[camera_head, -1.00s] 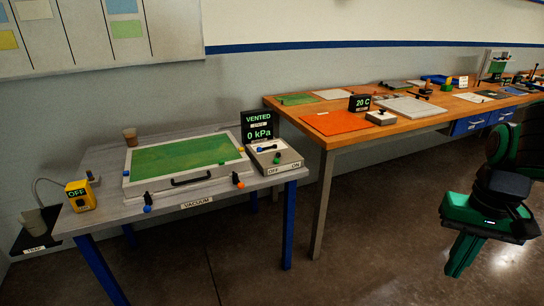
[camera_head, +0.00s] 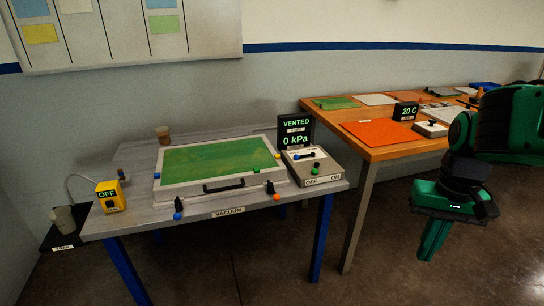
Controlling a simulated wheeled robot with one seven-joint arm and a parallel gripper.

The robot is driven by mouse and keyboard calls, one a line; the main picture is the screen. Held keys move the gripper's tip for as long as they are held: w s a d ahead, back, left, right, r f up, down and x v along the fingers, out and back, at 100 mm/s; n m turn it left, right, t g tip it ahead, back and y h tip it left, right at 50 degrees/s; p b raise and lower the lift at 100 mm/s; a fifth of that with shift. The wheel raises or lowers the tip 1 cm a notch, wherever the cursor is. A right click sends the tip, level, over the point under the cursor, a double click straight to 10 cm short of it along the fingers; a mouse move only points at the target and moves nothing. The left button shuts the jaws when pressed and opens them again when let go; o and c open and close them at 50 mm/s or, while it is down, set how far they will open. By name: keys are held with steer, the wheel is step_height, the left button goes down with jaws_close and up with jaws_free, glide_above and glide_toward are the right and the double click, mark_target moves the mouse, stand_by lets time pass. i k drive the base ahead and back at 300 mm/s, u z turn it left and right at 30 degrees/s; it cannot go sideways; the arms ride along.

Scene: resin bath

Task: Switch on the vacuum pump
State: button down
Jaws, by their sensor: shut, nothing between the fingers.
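A grey control box (camera_head: 312,170) marked OFF and ON sits at the right end of the grey vacuum table (camera_head: 140,213). It carries a dark lever (camera_head: 304,156) and a green knob (camera_head: 315,170); the lever's exact setting is too small to tell. The display (camera_head: 295,132) behind it reads VENTED and 0 kPa. A small yellow box (camera_head: 110,196) at the table's left front reads OFF. I cannot tell which of the two boxes runs the pump. My gripper (camera_head: 433,240) is shut and empty, pointing down over open floor, right of the table and apart from both boxes.
A white-framed chamber with a green top (camera_head: 215,163) and black handle fills the table's middle. Small coloured knobs line its front. A brown cup (camera_head: 163,134) stands behind it. A wooden bench (camera_head: 385,153) with orange and green sheets stands right. The floor in front is clear.

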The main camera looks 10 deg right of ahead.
mark_target(314, 171)
steer(key=u, duration=0.2)
steer(key=i, duration=1.2)
steer(key=z, duration=0.15)
